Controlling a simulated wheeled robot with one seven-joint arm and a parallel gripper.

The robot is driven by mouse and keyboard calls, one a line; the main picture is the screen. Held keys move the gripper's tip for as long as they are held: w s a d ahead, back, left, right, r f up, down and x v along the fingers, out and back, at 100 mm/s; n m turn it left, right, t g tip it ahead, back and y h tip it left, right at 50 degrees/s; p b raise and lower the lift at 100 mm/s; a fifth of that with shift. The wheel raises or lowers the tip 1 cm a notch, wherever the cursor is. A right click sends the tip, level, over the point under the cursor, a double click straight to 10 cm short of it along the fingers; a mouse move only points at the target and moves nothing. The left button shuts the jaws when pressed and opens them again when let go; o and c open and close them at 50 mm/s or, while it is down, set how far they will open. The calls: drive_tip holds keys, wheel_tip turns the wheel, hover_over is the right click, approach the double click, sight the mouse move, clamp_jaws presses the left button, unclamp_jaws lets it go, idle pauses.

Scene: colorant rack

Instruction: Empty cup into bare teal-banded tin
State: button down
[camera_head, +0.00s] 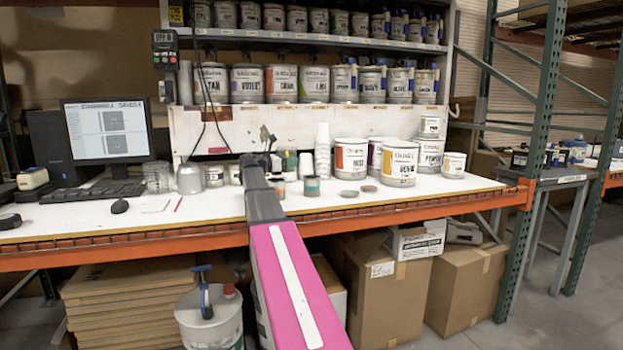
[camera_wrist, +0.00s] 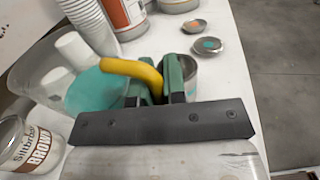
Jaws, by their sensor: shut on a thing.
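A clear cup (camera_wrist: 70,90) with teal liquid and a yellow handle (camera_wrist: 135,70) shows at the left of the wrist view. My gripper (camera_wrist: 160,78) has green fingers and is shut on the cup's handle. An open tin (camera_wrist: 190,84) with a teal mark is partly hidden behind the fingers. In the head view, a small teal-banded tin (camera_head: 312,187) stands on the bench, just right of my arm. A lid with a teal dot (camera_wrist: 207,45) lies flat, apart from the tin. The cup's exact tilt and the tin's inside are hard to tell.
A lid with an orange dot (camera_wrist: 194,25) lies behind the teal-dotted one. A white cup stack (camera_head: 322,150) and larger paint tins (camera_head: 351,158) stand behind. A BROWN-labelled jar (camera_wrist: 28,146) is at the wrist view's left. The bench front right (camera_head: 440,190) is clear.

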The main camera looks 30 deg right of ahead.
drive_tip(key=shift+s+d, duration=0.1)
drive_tip(key=shift+s+d+f+m+t+y, duration=0.4)
drive_tip(key=shift+s+f+m+y, duration=0.25)
drive_tip(key=shift+m+y, duration=0.4)
drive_tip(key=shift+s+d+f+m+t+y, duration=0.3)
drive_tip(key=shift+s+d+f+m+y, duration=0.25)
drive_tip(key=shift+m+y, duration=0.45)
drive_tip(key=shift+s+d+f+m, duration=0.1)
drive_tip(key=shift+s+f+m, duration=0.1)
drive_tip(key=shift+f+m, duration=0.05)
drive_tip(key=shift+r+m+t+y+p, duration=0.2)
drive_tip(key=shift+m+t+y+p, duration=0.1)
drive_tip(key=shift+m+t+y, duration=0.25)
drive_tip(key=shift+w+a+f+m+t+y, duration=0.25)
drive_tip(key=shift+f+m+t+y, duration=0.1)
drive_tip(key=shift+f+t+y, duration=0.15)
idle(0.7)
drive_tip(key=shift+w+r+m+t+p, duration=0.25)
drive_tip(key=shift+t+p, duration=0.3)
drive_tip(key=shift+p, duration=0.75)
idle(2.5)
